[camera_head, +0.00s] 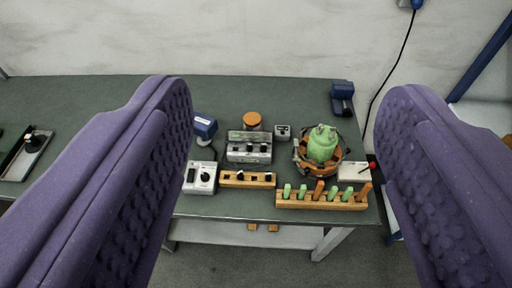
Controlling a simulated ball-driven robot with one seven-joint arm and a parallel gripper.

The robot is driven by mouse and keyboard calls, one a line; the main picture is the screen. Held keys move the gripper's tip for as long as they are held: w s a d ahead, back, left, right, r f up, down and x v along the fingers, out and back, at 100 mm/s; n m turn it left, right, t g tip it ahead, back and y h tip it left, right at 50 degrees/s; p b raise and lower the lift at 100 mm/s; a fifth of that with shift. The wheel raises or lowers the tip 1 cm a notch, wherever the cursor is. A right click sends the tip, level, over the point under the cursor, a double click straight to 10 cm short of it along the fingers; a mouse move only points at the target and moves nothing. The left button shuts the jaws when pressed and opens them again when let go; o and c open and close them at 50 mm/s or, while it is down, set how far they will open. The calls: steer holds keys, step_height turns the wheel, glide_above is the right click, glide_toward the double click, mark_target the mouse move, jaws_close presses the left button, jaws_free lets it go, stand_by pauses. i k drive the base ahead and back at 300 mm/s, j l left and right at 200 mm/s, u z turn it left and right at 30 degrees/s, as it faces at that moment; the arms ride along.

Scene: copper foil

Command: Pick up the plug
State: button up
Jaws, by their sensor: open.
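My gripper (285,93) is open, with its two purple, bumpy fingers large at the left and right of the view and nothing between them but the distant table. No object is clearly identifiable as the plug. A small blue piece (412,4) at the top right, cut by the frame edge, has a black cable hanging from it along the wall. A blue-and-black item (342,98) stands at the table's back right. Another blue item (205,127) stands near the left finger. All are well beyond my fingers.
The grey-green table (275,88) holds a green-topped round device (322,146), a wooden rack (320,203) of tools at its front edge, a smaller wooden block (247,180), grey switch boxes (249,148) and a tray (27,158) at far left. The back strip is mostly clear.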

mark_target(268, 178)
steer(key=i+l, duration=0.2)
steer(key=i, duration=0.25)
steer(key=i+l, duration=0.2)
steer(key=i, duration=0.3)
steer(key=i+l, duration=0.2)
steer(key=i, duration=0.25)
steer(key=u, duration=0.05)
